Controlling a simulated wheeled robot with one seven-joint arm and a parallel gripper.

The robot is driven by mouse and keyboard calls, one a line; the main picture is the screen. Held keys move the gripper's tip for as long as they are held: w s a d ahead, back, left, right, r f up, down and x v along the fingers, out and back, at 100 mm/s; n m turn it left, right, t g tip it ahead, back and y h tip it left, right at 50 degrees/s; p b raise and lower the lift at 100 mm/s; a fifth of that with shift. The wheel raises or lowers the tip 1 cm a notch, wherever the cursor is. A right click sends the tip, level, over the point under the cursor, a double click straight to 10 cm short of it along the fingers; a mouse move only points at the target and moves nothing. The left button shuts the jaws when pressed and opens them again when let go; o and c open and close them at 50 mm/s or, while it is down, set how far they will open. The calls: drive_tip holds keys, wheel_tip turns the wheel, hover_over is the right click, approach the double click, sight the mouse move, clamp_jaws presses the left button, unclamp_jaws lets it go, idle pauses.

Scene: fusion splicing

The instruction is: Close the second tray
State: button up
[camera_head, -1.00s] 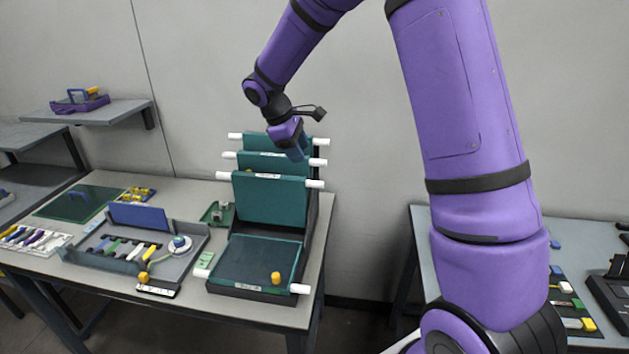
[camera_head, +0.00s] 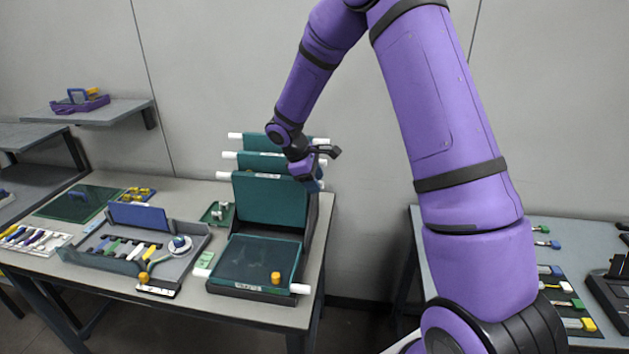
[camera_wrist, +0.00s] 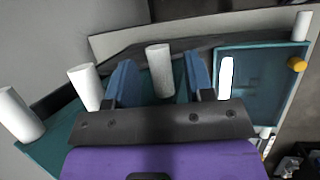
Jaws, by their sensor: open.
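A stack of hinged teal trays stands on the left table. The lowest tray (camera_head: 255,262) lies flat, with an orange knob (camera_head: 276,275) on it. Behind it the second tray (camera_head: 268,200) is tilted up, with further raised trays (camera_head: 262,160) behind. White pegs stick out at the tray sides. My gripper (camera_head: 314,184) is at the right edge of the second tray and hides its right peg in the head view. In the wrist view my open blue fingers (camera_wrist: 160,62) stand on either side of a white peg (camera_wrist: 160,78). Contact cannot be told.
Other raised-tray pegs (camera_wrist: 84,86) are close left of the fingers in the wrist view. A grey tool box (camera_head: 140,250) with coloured items stands left of the stack. A second table (camera_head: 560,235) with small parts is at right, with a floor gap between.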

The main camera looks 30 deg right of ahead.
drive_tip(key=shift+f, duration=0.1)
clamp_jaws()
drive_tip(key=shift+s+a, duration=0.1)
